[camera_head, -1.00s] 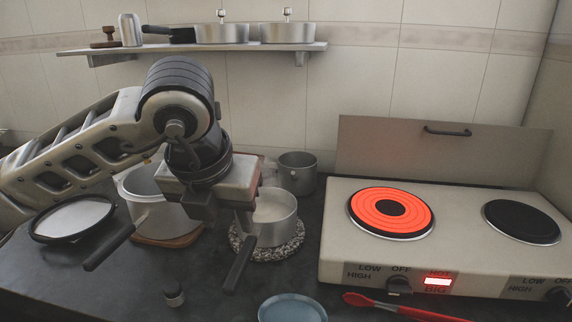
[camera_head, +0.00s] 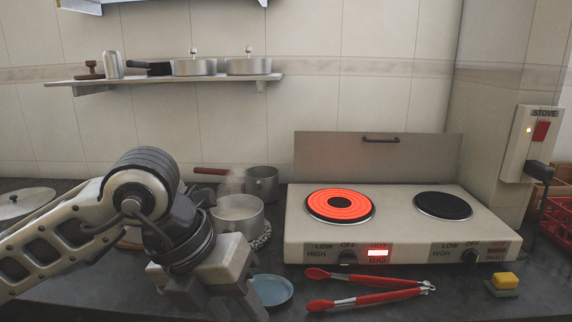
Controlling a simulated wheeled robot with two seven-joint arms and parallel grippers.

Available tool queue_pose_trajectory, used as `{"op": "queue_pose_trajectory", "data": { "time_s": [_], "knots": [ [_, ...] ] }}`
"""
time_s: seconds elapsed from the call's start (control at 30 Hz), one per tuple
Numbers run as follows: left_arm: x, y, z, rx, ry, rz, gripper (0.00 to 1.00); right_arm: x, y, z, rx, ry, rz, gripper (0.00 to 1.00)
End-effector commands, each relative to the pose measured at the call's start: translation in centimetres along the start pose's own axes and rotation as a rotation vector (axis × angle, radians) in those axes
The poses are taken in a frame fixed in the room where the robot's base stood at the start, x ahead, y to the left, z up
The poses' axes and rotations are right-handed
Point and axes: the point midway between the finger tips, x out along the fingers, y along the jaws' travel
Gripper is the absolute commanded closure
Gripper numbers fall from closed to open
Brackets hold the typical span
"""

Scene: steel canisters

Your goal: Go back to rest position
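My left gripper (camera_head: 215,295) points down at the bottom left, over the front of the counter. Its fingers are foreshortened and run toward the bottom edge, so I cannot tell how far apart they are. I see nothing held in it. My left arm comes in from the left and hides part of the counter. My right gripper is not in view. A steel pot (camera_head: 237,214) with steam above it stands on a speckled trivet (camera_head: 264,238), behind and apart from the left gripper.
A two-plate stove (camera_head: 395,222) stands right of the pot. Its left plate (camera_head: 340,206) glows red; the right plate (camera_head: 443,206) is dark. A blue dish (camera_head: 272,290) lies beside my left gripper. Red-ended tongs (camera_head: 370,286) and a yellow-green sponge (camera_head: 503,284) lie in front.

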Motion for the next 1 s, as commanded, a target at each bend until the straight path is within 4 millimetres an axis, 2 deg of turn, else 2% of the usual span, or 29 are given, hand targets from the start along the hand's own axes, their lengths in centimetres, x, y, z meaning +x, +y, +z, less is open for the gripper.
{"op": "queue_pose_trajectory", "data": {
  "time_s": [0.13,0.27,0.33,0.4,0.5,0.57,0.63,0.7,0.77,0.8,0.87,0.9,1.0],
  "knots": [
    [1.8,-4.5,-2.6,0.039,0.119,-0.279,0.58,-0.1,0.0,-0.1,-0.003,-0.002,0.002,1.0],
    [1.7,-9.3,-5.0,0.032,0.216,-0.62,0.58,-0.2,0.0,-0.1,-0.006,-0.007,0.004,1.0],
    [0.6,-12.1,-5.9,-0.014,0.256,-0.864,0.58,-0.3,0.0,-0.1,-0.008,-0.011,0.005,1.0],
    [-1.4,-14.2,-5.8,-0.108,0.273,-1.13,0.58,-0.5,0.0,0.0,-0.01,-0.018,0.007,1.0],
    [-4.3,-14.7,-4.0,-0.324,0.239,-1.478,0.58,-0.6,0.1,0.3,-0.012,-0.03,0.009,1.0],
    [-5.3,-13.7,-2.2,-0.499,0.192,-1.652,0.58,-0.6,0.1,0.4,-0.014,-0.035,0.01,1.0],
    [-5.5,-11.1,0.1,-0.742,0.116,-1.813,0.58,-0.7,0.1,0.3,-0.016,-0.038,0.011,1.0],
    [-4.3,-7.4,2.0,-1.023,0.022,-1.916,0.58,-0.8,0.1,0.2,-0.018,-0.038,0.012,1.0],
    [-2.1,-3.8,2.9,-1.286,-0.065,-1.953,0.58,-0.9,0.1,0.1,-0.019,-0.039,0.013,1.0],
    [-0.2,-1.2,2.9,-1.464,-0.12,-1.949,0.58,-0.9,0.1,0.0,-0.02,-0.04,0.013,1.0],
    [2.9,2.1,2.2,-1.709,-0.193,-1.909,0.58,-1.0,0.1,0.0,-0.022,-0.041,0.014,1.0],
    [5.0,4.2,1.3,-1.864,-0.234,-1.861,0.58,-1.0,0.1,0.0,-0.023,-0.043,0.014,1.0],
    [10.2,8.2,-2.3,-2.209,-0.309,-1.695,0.58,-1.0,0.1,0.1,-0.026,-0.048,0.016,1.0]
  ]
}}
